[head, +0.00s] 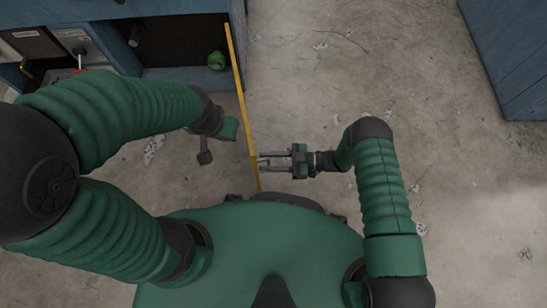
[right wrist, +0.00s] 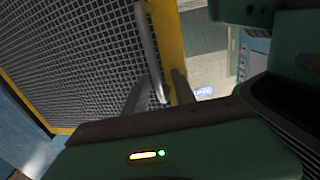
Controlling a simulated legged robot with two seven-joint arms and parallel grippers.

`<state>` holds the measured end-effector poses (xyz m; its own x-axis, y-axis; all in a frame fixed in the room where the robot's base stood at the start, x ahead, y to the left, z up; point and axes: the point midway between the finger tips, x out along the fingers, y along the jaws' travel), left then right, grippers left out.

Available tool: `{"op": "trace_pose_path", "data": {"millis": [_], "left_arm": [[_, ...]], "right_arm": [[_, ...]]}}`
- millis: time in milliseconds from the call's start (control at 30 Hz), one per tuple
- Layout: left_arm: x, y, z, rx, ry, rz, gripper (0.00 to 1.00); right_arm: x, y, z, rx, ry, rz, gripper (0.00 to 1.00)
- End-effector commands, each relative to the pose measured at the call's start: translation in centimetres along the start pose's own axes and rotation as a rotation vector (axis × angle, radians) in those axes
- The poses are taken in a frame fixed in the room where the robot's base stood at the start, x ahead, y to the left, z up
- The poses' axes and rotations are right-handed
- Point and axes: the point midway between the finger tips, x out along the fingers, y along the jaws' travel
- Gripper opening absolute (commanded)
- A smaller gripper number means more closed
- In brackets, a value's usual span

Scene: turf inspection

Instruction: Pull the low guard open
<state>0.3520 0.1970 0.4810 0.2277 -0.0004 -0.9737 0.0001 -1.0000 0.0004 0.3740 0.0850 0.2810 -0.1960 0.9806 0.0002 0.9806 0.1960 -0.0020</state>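The low guard shows edge-on in the head view as a long yellow strip (head: 240,90), standing out from the blue cabinet towards me. In the right wrist view it is a grey mesh panel (right wrist: 80,60) with a yellow frame (right wrist: 170,40) and a pale bar handle (right wrist: 148,45). My right gripper (head: 262,161) is at the guard's near end, its fingers pointing left. In the right wrist view its fingers (right wrist: 158,88) are apart, with the handle's lower end between them; contact is not clear. My left gripper (head: 214,142) is left of the guard; its fingers are not clear.
The blue cabinet's low bay (head: 180,58) is open and dark, with a round green item (head: 216,60) inside. A panel with a lever (head: 80,48) is at the upper left. Another blue cabinet (head: 515,50) stands upper right. The concrete floor (head: 340,70) between is clear.

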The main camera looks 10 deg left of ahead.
Motion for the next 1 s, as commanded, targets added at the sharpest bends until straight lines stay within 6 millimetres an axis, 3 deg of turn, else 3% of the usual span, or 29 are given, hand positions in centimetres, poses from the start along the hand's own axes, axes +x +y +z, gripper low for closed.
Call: {"op": "trace_pose_path", "data": {"millis": [167, 267, 700, 833, 1000], "left_arm": [[-0.1, 0.0, 0.0, 0.000, 0.000, 0.000, 0.00], [-0.6, 0.0, -0.1, 0.000, 0.000, 0.000, 0.00], [-3.0, 0.0, -0.7, 0.000, 0.000, 0.000, 0.00], [-3.1, 0.0, -0.7, 0.000, 0.000, 0.000, 0.00], [-3.1, 0.0, -0.7, 0.000, 0.000, 0.000, 0.00]], "right_arm": [[-0.2, 0.1, -0.1, -0.001, 0.000, 0.001, 0.32], [-1.3, 0.1, -0.2, 0.000, -0.001, 0.003, 0.32], [-13.3, 0.0, 0.0, -0.001, -0.001, 0.004, 0.32], [-15.7, 0.0, 0.1, 0.000, 0.001, 0.001, 0.32], [-16.9, 0.0, 0.1, 0.002, 0.000, -0.001, 0.32]]}}
